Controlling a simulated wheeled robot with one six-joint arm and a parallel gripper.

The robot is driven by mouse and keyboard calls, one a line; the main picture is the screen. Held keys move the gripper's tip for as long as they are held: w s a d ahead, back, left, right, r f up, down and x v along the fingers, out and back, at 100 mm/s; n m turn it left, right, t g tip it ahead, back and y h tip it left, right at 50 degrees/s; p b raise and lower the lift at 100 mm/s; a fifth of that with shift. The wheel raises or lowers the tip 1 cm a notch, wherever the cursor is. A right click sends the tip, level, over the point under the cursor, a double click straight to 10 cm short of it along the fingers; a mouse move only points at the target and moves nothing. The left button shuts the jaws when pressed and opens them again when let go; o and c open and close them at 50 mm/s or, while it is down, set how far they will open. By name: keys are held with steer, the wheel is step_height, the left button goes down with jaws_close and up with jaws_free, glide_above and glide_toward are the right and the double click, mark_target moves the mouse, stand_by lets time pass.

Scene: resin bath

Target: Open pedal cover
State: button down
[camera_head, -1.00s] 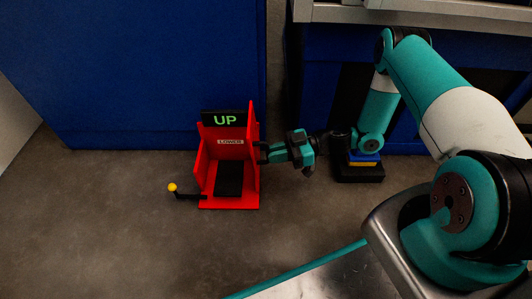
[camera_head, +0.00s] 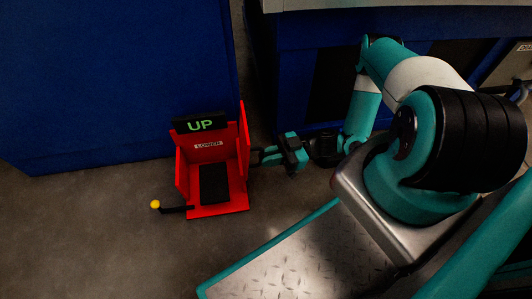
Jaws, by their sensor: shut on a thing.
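The red pedal housing (camera_head: 223,210) stands on the floor by the blue cabinet. Its front is open and a black pedal plate (camera_head: 214,184) shows inside. A black panel with green "UP" lettering (camera_head: 200,122) sits across its top, above a "LOWER" label. A black lever with a yellow knob (camera_head: 155,204) sticks out at the lower left. My gripper (camera_head: 256,157) is at the housing's right side, shut on the right side wall (camera_head: 244,145). The fingertips are small and dark, so the exact contact is hard to see.
A large blue cabinet (camera_head: 110,80) stands right behind the housing. Another blue unit with a grey top (camera_head: 400,5) is behind my arm. Grey floor (camera_head: 90,250) is clear to the left and in front of the housing.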

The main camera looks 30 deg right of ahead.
steer(key=shift+d, duration=0.1)
steer(key=c, duration=1.2)
jaws_free()
steer(key=shift+d, duration=0.1)
steer(key=shift+o, duration=0.2)
steer(key=b+v, duration=0.5)
steer(key=v, duration=1.2)
steer(key=shift+d, duration=0.2)
steer(key=shift+s, duration=0.1)
